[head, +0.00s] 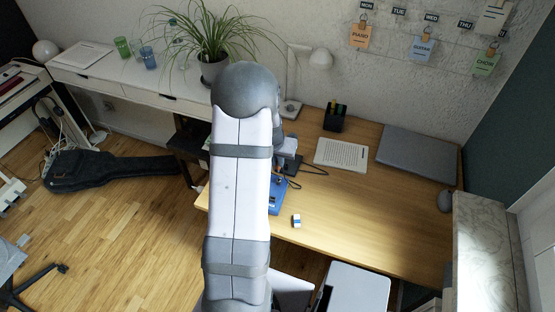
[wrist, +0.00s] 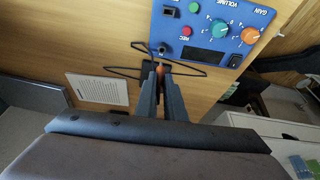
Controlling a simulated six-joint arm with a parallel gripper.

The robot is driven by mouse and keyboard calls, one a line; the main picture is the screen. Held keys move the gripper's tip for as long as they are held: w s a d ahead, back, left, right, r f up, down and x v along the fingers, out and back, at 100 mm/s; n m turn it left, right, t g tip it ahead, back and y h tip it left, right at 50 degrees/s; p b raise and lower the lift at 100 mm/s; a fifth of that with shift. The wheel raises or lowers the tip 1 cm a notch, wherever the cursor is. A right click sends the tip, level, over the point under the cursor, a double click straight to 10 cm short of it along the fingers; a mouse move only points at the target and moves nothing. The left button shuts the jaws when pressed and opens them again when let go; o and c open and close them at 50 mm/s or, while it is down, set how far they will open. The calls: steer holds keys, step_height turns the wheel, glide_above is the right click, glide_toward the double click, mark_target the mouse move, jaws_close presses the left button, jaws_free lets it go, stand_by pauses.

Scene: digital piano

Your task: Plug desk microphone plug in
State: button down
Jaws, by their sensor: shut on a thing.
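The blue audio device (wrist: 205,30) is at the top of the wrist view, with GAIN and VOLUME knobs, a REC button and small black sockets near its left edge. In the head view the blue device (head: 273,207) is partly hidden behind my arm. My gripper (wrist: 160,82) is shut on a plug with an orange part (wrist: 160,68) showing between the fingertips. The plug is just below the device's lower edge in the wrist view; whether it touches is unclear. Most of the plug is hidden by the fingers. A black cable (wrist: 125,71) loops on both sides of the fingertips.
On the wooden desk (head: 350,220) are a white sheet (head: 341,154), a closed grey laptop (head: 418,155), a black pen holder (head: 335,117), a lamp (head: 318,60) and a small blue-and-white eraser (head: 297,221). The desk right of the device is mostly clear.

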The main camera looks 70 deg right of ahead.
mark_target(278, 168)
steer(key=shift+f+b, duration=1.3)
steer(key=shift+f, duration=0.45)
steer(key=shift+f+b, duration=1.5)
steer(key=shift+f, duration=0.05)
steer(key=c, duration=1.8)
jaws_free()
steer(key=shift+o, duration=0.2)
steer(key=shift+r, duration=0.15)
steer(key=p+v, duration=0.3)
steer(key=v, duration=0.2)
